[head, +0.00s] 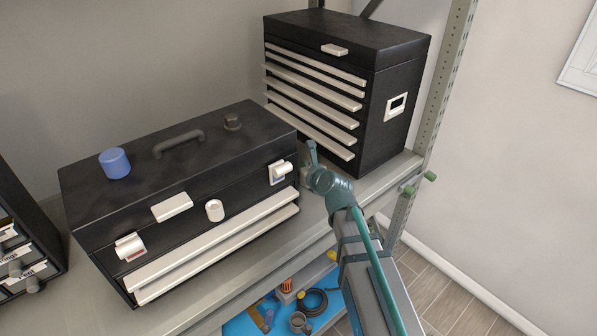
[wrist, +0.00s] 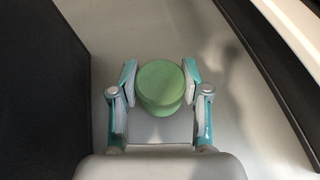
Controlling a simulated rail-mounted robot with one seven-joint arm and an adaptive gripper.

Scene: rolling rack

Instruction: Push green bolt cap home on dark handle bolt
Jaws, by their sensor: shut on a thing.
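A green round cap (wrist: 160,83) sits between my gripper's two fingers (wrist: 160,78) in the wrist view, and my gripper is shut on it. In the head view my gripper (head: 313,165) is low in the gap between the two black boxes, above the shelf; the cap cannot be made out there. A short dark bolt (head: 232,122) stands bare on the lid of the left black toolbox (head: 92,200), at the right of its dark handle (head: 178,142). My gripper is to the right of the bolt and apart from it.
A blue cap (head: 115,163) stands on the lid left of the handle. A black drawer chest (head: 393,139) stands close behind my gripper. A rack post (head: 437,95) rises at right, with green-ended pegs (head: 430,176). Small drawers (head: 25,262) stand at far left.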

